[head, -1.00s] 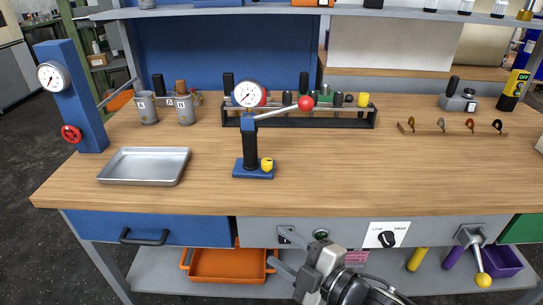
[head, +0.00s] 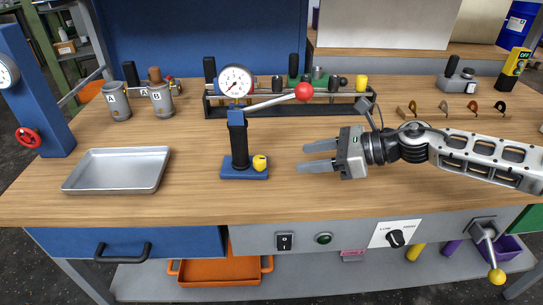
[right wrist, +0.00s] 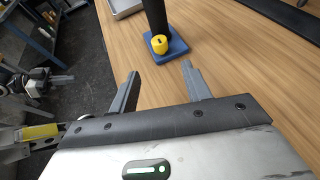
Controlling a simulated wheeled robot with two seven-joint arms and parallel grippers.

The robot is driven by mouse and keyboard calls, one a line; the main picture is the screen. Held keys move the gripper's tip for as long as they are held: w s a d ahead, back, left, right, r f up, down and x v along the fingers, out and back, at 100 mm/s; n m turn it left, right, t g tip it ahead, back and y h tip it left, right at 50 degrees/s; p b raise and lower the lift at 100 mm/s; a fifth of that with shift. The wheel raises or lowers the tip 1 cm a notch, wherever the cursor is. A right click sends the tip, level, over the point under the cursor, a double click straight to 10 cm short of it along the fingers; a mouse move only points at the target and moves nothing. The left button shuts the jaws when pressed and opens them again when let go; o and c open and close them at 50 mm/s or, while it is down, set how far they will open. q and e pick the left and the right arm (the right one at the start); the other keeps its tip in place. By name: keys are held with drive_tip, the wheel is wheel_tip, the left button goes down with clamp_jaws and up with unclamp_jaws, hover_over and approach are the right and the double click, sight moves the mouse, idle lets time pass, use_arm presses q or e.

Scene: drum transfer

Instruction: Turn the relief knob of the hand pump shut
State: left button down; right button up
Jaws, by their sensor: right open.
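The hand pump (head: 237,140) stands upright on a blue base on the workbench, with a pressure gauge (head: 235,82) on top and a lever ending in a red ball (head: 303,92). Its yellow relief knob (head: 260,163) sits low on the base, on the right side. The yellow knob also shows in the right wrist view (right wrist: 159,44), with a dark mark on its face. My right gripper (head: 308,156) is open and empty, to the right of the knob and apart from it, fingers pointing left towards it. My left gripper is not in view.
A metal tray (head: 118,170) lies left of the pump. Labelled cups (head: 118,101) and a black rack (head: 285,108) stand behind. A blue post with a red handwheel (head: 28,137) is at far left. The wood between pump and gripper is clear.

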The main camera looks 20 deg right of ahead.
sight(260, 163)
drive_tip(key=p+x, duration=0.1)
drive_tip(key=x, duration=0.8)
drive_tip(key=shift+w+a+f, duration=0.1)
drive_tip(key=shift+w+a, duration=0.1)
drive_tip(key=shift+w, duration=0.05)
drive_tip(key=c, duration=1)
